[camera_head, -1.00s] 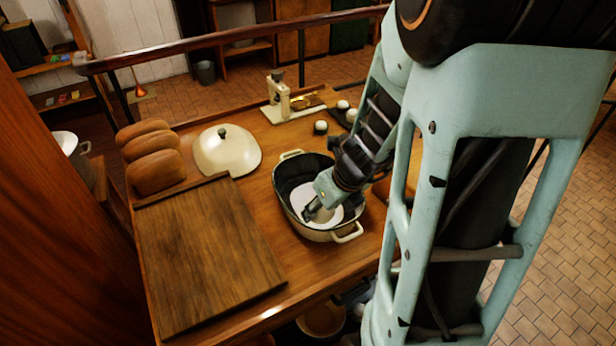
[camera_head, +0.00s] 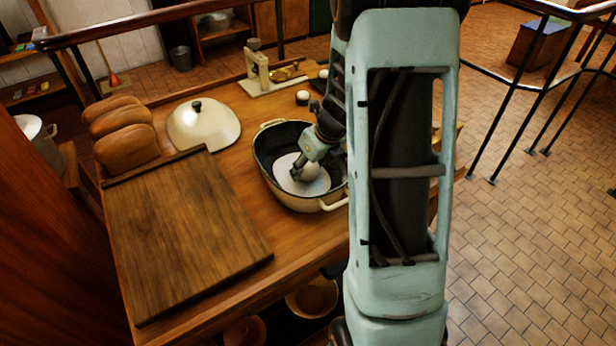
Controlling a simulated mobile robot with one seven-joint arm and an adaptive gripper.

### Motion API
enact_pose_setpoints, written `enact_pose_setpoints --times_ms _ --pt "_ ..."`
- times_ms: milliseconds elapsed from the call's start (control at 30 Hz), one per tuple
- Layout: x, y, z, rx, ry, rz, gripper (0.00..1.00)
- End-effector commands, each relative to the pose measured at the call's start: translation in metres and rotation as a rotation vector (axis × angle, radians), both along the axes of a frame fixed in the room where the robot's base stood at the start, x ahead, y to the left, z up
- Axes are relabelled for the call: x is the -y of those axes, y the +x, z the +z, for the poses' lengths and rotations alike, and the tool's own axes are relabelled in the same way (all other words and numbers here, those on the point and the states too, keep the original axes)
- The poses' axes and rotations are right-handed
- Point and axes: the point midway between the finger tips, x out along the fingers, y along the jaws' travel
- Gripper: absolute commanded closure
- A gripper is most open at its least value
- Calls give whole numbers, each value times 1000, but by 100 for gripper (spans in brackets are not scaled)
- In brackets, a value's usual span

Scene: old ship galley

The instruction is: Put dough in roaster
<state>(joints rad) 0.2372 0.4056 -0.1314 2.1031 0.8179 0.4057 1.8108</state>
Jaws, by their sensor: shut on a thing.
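The roaster (camera_head: 300,204) is a cream oval pot with a dark inside and two side handles. It stands open on the table. A pale round disc (camera_head: 289,186) lies in its bottom. The dough (camera_head: 312,173) looks like a small beige ball inside the roaster, low over the disc. My gripper (camera_head: 305,168) reaches down into the roaster from the upper right and is shut on the dough. Its fingers are small in view and partly hidden. I cannot tell whether the dough touches the disc.
A cream domed lid (camera_head: 204,128) lies left of the roaster. A wooden board (camera_head: 180,232) covers the table's front left, with several bread loaves (camera_head: 126,148) behind it. A press-like device (camera_head: 258,72) and small round pieces (camera_head: 302,97) stand at the back. A rail (camera_head: 150,20) runs behind.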

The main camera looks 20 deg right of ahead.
Motion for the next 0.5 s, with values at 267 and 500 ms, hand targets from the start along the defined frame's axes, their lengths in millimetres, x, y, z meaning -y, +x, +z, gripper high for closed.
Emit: enact_pose_setpoints --times_ms 267,500 --pt "0 0 -20 2 -1 -2 82" --pt "0 0 -20 2 0 -1 82"
